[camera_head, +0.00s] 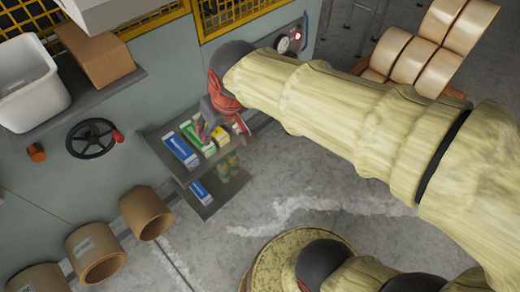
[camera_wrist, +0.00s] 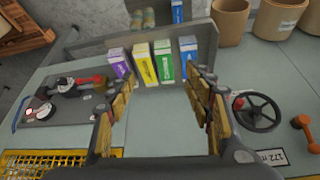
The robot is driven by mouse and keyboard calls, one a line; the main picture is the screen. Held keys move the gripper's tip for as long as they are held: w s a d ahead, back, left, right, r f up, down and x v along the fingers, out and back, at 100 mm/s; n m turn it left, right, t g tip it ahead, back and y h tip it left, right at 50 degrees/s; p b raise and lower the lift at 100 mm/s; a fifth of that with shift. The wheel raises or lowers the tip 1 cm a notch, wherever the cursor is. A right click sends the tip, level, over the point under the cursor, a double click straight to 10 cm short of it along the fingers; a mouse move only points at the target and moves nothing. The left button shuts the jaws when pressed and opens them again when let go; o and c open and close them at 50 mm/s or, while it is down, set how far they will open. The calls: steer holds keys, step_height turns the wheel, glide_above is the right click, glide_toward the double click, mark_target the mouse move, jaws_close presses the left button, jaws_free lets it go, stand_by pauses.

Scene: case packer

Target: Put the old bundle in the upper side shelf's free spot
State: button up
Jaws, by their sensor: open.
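My gripper (camera_wrist: 165,88) is open in the wrist view, with nothing seen between its fingers. Its fingers point at the upper side shelf (camera_head: 161,169). Upright packs stand side by side there: purple (camera_wrist: 118,63), yellow (camera_wrist: 141,63), green (camera_wrist: 163,61) and blue (camera_wrist: 188,57). The blue (camera_head: 180,149), green (camera_head: 198,140) and yellow (camera_head: 220,135) packs also show in the head view, where my gripper (camera_head: 215,125) partly covers the row. The packs look upright and apart from the fingers. I cannot tell which one is the old bundle. Some bare shelf shows beside the blue pack.
A lower shelf (camera_head: 206,210) holds a blue pack (camera_head: 199,191) and some small cylinders (camera_head: 228,168). A black handwheel (camera_head: 92,138) and a gauge panel (camera_wrist: 62,103) stick out from the machine face. Brown rolls (camera_head: 146,213) stand below. A white bin (camera_head: 30,85) and a cardboard box (camera_head: 95,55) sit on a higher ledge.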

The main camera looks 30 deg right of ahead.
steer(key=s+d+m, duration=0.1)
steer(key=s+d, duration=0.4)
steer(key=s, duration=0.7)
steer(key=shift+s+d+m+h, duration=0.15)
steer(key=shift+d+m+h, duration=0.15)
steer(key=shift+h, duration=0.1)
